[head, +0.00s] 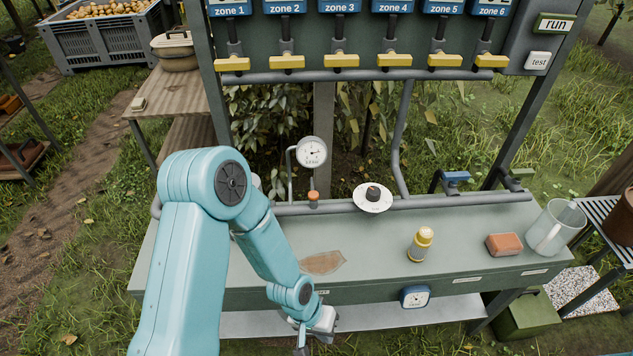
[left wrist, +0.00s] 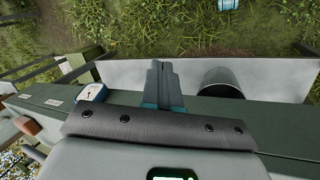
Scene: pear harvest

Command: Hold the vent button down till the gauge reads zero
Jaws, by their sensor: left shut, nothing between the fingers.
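The pressure gauge (head: 312,152) is a white round dial on a thin pipe above the back of the bench. Its needle is too small to read surely. Below it a small orange-brown cap (head: 313,196), which looks like the vent button, sits at the grey pipe. My left gripper (head: 302,343) is low at the bench's front edge, well in front of and below that cap, partly hidden by its own wrist. In the left wrist view its fingers (left wrist: 163,84) are together and empty. They touch neither the gauge nor the cap. My right gripper is in neither view.
On the bench (head: 380,250) stand a white dial with a black knob (head: 373,197), a yellow-capped bottle (head: 420,244), a brick-like block (head: 504,245) and a clear jug (head: 556,227). A blue-rimmed dial (head: 415,297) is on the front. Yellow zone levers (head: 340,61) hang above.

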